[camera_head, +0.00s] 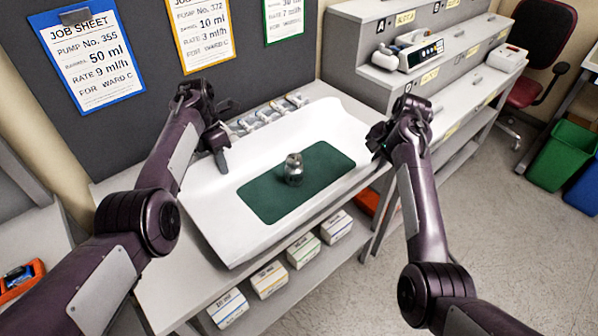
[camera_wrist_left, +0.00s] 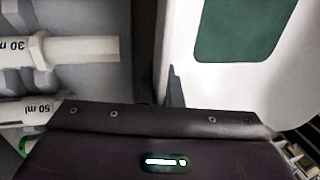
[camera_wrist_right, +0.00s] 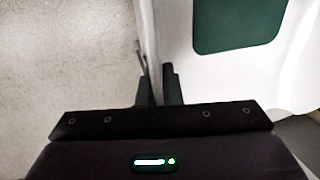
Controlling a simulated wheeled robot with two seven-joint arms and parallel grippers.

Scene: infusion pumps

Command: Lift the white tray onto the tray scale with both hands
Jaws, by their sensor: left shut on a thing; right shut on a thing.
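The white tray (camera_head: 215,205) is a wide, shallow tray with a green mat (camera_head: 262,203) in it. It spans the bench in the head view, its front edge near the bench's front edge. A small metal weight-like object (camera_head: 294,170) stands on the mat. My left gripper (camera_head: 222,158) is shut on the tray's left rim. My right gripper (camera_head: 381,142) is shut on its right rim. The tray rim (camera_wrist_left: 178,75) and the rim (camera_wrist_right: 172,40) run up from the fingers in both wrist views. I cannot make out the tray scale, nor whether the tray touches the bench.
Several syringes (camera_head: 262,115) lie in a grey holder behind the tray. Labelled boxes (camera_head: 270,279) stand on the shelf below. A grey stepped bench (camera_head: 450,80) with a pump (camera_head: 420,53) is at right. Floor (camera_head: 470,230) is clear at front right.

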